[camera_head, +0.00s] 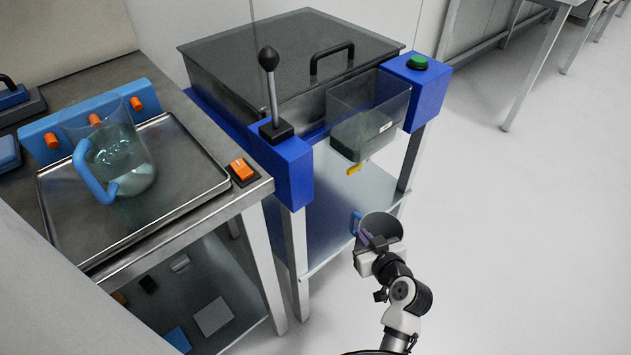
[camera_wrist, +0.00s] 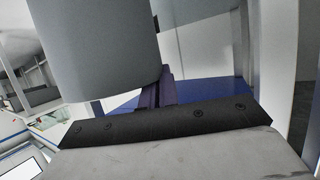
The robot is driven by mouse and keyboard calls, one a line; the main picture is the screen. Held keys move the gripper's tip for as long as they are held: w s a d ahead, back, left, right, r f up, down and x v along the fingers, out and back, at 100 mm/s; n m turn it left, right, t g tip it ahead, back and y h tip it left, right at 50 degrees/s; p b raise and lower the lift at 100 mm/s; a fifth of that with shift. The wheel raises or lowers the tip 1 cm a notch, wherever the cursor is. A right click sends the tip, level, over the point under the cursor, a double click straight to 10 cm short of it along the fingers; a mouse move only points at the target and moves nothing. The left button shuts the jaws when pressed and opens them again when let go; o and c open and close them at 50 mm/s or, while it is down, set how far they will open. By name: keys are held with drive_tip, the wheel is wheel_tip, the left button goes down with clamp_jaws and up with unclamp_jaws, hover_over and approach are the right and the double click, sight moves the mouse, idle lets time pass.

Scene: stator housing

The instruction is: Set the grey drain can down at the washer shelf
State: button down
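The grey drain can (camera_head: 384,224) has an open top and a blue handle (camera_head: 356,222) on its left side. My gripper (camera_head: 368,240) is at the near side of the can and appears shut on it; the grip itself is mostly hidden. In the wrist view the can (camera_wrist: 100,45) fills the upper left, close to the dark finger (camera_wrist: 150,97). The washer's lower shelf (camera_head: 335,200) is a pale blue-grey plate. The can is at the shelf's front right edge in the head view; I cannot tell whether it touches the shelf.
Above the shelf, a clear tank (camera_head: 369,105) with a yellow tap (camera_head: 355,169) hangs between blue blocks. A steel bench with a glass jug (camera_head: 122,160) is at left. The floor at right is clear.

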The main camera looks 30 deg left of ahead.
drive_tip(key=w+a+f+p, duration=0.1)
drive_tip(key=w+a, duration=1.1)
drive_tip(key=a, duration=0.1)
drive_tip(key=shift+w+a+f+p, duration=0.25)
drive_tip(key=shift+a+p, duration=0.1)
drive_tip(key=shift+p, duration=0.05)
drive_tip(key=shift+f, duration=0.1)
drive_tip(key=c, duration=2.1)
unclamp_jaws()
drive_tip(key=shift+f, duration=0.1)
drive_tip(key=o, duration=0.4)
